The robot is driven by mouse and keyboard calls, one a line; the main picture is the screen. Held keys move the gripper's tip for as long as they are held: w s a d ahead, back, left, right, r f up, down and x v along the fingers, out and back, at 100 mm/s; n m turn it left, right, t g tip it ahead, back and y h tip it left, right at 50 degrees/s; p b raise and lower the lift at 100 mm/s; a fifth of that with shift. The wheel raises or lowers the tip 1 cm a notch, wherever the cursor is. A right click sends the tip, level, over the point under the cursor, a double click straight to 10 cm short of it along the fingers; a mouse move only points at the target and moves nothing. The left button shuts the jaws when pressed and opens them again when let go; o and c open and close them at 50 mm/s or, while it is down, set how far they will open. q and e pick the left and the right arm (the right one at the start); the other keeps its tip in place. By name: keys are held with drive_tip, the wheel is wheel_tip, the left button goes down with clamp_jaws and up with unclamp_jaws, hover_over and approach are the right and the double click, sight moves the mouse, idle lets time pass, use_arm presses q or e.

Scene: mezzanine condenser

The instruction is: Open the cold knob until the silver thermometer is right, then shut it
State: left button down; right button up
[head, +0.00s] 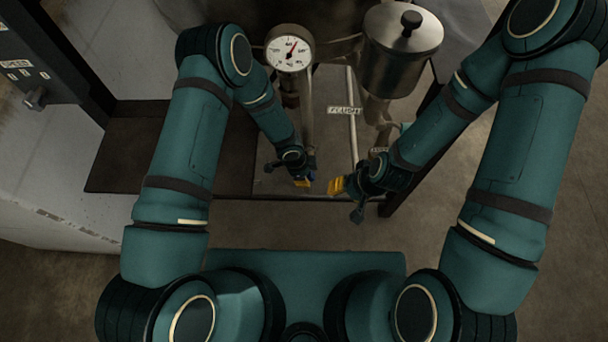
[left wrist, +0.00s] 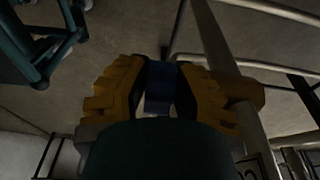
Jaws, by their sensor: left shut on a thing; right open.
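A round dial thermometer (head: 289,48) with a silver rim and white face stands at the top middle of the head view. Its red needle points up and slightly right; the scale is too small to read. My left gripper (head: 304,182) is below it, its yellow fingers shut on a blue knob. In the left wrist view the blue knob (left wrist: 160,86) sits between both yellow fingers, which hide its sides. I take it for the cold knob. My right gripper (head: 336,186) is open just to the right, apart from the knob, with nothing visible in it.
A lidded steel pot (head: 402,52) stands at the upper right. A label reading FLUSH (head: 343,111) is by a vertical pipe (head: 352,135). A dark panel with a switch (head: 35,97) is at the far left. Pipes crowd the space around both grippers.

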use_arm(q)
drive_tip(key=shift+s, duration=0.1)
idle(0.3)
drive_tip(key=c, duration=0.8)
unclamp_jaws()
drive_tip(key=shift+r, duration=0.35)
drive_tip(key=v, duration=1.1)
drive_tip(key=shift+a+r, duration=0.1)
drive_tip(key=shift+a, duration=0.1)
drive_tip(key=shift+o, duration=0.3)
